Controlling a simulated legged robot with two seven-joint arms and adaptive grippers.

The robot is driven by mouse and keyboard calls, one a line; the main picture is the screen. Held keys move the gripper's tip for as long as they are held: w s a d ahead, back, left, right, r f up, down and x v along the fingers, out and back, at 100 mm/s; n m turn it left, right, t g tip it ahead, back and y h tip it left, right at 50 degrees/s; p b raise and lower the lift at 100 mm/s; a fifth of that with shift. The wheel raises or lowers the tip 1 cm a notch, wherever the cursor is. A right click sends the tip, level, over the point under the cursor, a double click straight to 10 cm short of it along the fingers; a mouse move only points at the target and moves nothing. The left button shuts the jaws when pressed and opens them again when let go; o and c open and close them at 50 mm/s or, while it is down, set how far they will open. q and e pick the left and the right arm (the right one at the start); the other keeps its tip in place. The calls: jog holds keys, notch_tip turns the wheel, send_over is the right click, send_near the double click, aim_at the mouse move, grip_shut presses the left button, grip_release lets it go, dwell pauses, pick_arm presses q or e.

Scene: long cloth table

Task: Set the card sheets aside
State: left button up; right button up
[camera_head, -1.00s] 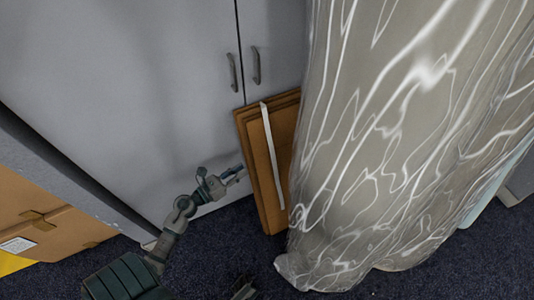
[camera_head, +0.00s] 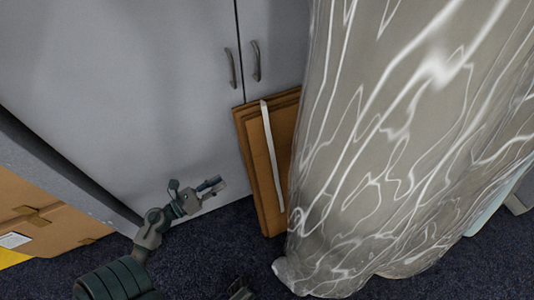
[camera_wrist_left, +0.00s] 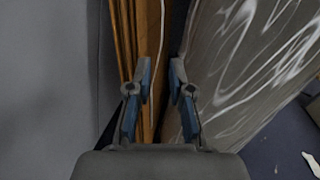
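The brown card sheets (camera_head: 262,175) stand on edge as a flat stack, leaning against the grey cabinet. A white strip runs down their front. My left gripper (camera_head: 218,186) is to the left of the stack, apart from it, with its fingers pointing toward it. In the left wrist view the gripper (camera_wrist_left: 161,80) is open, with a gap between the blue-padded fingertips; the card sheets (camera_wrist_left: 124,40) show edge-on beyond them. A dark part at the bottom edge of the head view may be my right gripper (camera_head: 240,290); its fingers are not clear.
A large grey, shiny wrapped bundle (camera_head: 390,150) stands close to the right of the sheets. The grey cabinet (camera_head: 120,90) with two handles fills the back. Cardboard boxes (camera_head: 40,220) are at the left. Dark carpet (camera_head: 200,260) is clear in front.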

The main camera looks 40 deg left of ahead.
pick_arm(q)
jog(key=shift+s+a, duration=0.1)
jog(key=shift+s, duration=0.3)
jog(key=s+a, duration=0.2)
jog(key=s, duration=0.9)
jog(key=shift+s, duration=0.35)
jog(key=shift+a, duration=0.1)
